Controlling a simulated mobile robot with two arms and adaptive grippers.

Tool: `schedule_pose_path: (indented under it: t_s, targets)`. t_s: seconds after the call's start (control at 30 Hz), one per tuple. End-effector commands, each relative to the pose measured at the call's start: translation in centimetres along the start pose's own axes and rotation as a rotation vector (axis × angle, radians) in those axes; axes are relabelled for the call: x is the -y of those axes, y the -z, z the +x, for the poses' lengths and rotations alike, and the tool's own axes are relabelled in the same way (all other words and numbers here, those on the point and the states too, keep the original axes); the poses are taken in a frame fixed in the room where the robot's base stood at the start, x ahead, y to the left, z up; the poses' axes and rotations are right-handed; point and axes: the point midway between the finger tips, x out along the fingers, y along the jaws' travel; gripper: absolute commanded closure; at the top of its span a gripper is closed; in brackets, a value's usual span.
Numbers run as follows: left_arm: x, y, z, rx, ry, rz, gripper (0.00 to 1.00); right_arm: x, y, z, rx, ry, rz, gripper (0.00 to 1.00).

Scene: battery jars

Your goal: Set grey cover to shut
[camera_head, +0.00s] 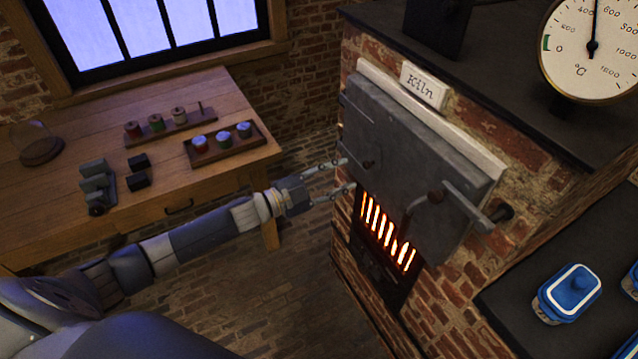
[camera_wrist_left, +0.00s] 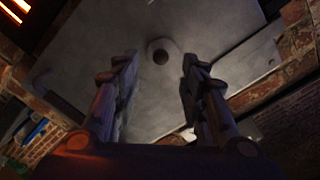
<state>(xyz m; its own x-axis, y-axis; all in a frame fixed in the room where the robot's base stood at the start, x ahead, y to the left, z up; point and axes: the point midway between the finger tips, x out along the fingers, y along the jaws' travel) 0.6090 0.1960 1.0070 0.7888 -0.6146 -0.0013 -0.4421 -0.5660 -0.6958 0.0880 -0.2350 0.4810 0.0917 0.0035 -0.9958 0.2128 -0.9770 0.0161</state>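The grey cover (camera_head: 415,145) is a flat metal plate on the kiln's front, with a pale strip along its upper edge; I cannot tell whether it is fully shut. My left gripper (camera_head: 345,176) is open beside the cover's left end. In the left wrist view, the grey plate (camera_wrist_left: 215,40) fills the upper middle, and a round knob (camera_wrist_left: 161,54) shows beyond and between my open fingers (camera_wrist_left: 160,70). Nothing is between the fingertips. My right gripper is out of view.
Below the cover, a glowing grate (camera_head: 388,230) sits in the brick kiln (camera_head: 480,290). A wooden table (camera_head: 100,235) with trays and small jars stands left. A dark shelf (camera_head: 510,315) with blue-lidded jars is at right. Brick floor lies between.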

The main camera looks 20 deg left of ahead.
Motion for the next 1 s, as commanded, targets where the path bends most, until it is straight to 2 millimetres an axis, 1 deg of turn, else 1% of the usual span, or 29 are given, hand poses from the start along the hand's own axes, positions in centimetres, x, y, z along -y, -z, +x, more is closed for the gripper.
schedule_pose_path:
  t_s: [0.03, 0.2, 0.3, 0.4, 0.57, 1.0]
  targets:
    - [-0.1, -0.1, -1.1, 0.002, -0.003, -0.001, 0.61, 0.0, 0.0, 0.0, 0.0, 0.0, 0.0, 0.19]
    - [-0.1, 0.0, -3.7, 0.001, -0.002, -0.002, 0.61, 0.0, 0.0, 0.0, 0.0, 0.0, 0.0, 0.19]
    - [-0.1, -0.1, -4.8, 0.002, -0.001, -0.001, 0.61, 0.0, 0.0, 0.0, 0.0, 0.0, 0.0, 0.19]
    - [-0.1, 0.0, -5.4, 0.001, -0.001, -0.001, 0.61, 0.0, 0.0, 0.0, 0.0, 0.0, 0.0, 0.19]
    - [0.0, 0.0, -5.8, 0.0, 0.0, -0.001, 0.61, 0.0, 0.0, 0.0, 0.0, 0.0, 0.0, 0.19]
    - [0.0, 0.0, -5.8, 0.0, 0.0, -0.001, 0.61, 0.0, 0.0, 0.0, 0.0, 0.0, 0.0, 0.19]
